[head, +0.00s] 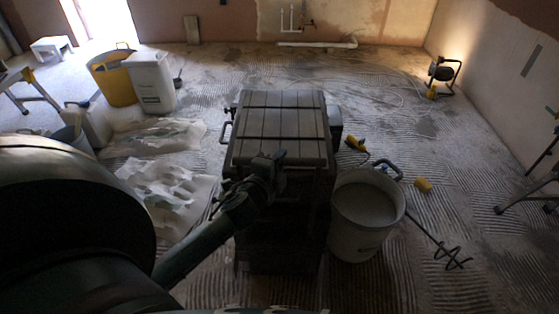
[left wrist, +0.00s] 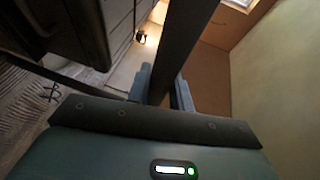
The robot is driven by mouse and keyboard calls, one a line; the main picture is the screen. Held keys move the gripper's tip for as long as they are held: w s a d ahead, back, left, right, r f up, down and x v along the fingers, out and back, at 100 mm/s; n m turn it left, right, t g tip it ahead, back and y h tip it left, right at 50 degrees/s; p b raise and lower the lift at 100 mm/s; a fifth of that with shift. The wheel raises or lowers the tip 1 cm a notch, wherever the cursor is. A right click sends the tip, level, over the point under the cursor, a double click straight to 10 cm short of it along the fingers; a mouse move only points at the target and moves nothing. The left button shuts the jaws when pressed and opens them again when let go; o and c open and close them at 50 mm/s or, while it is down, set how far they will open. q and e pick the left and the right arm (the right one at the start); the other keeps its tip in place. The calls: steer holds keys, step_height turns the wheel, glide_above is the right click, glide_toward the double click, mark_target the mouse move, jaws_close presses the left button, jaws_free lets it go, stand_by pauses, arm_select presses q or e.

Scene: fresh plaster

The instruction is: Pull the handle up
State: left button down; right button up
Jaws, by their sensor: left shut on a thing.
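A dark box-like unit with a grooved top (head: 281,112) stands in the middle of the head view. My left arm reaches in from the lower left, and my left gripper (head: 270,160) is at the unit's near upper edge. In the left wrist view the two blue-grey fingers (left wrist: 161,88) are shut on a dark straight bar, the handle (left wrist: 182,40), which runs up between them. In the head view the gripper and shadow hide most of the handle. My right gripper is not in view.
A white bucket of plaster (head: 365,205) stands close to the unit's right, with a mixing paddle (head: 440,246) on the floor. Crumpled sheets (head: 168,190), a yellow tub (head: 113,80) and a white bin (head: 153,84) are on the left. A work lamp (head: 441,74) stands back right.

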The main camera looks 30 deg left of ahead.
arm_select(q)
steer(key=c, duration=1.3)
jaws_free()
steer(key=shift+r, duration=0.25)
steer(key=shift+o, duration=0.2)
steer(key=v, duration=1.3)
steer(key=shift+b, duration=0.4)
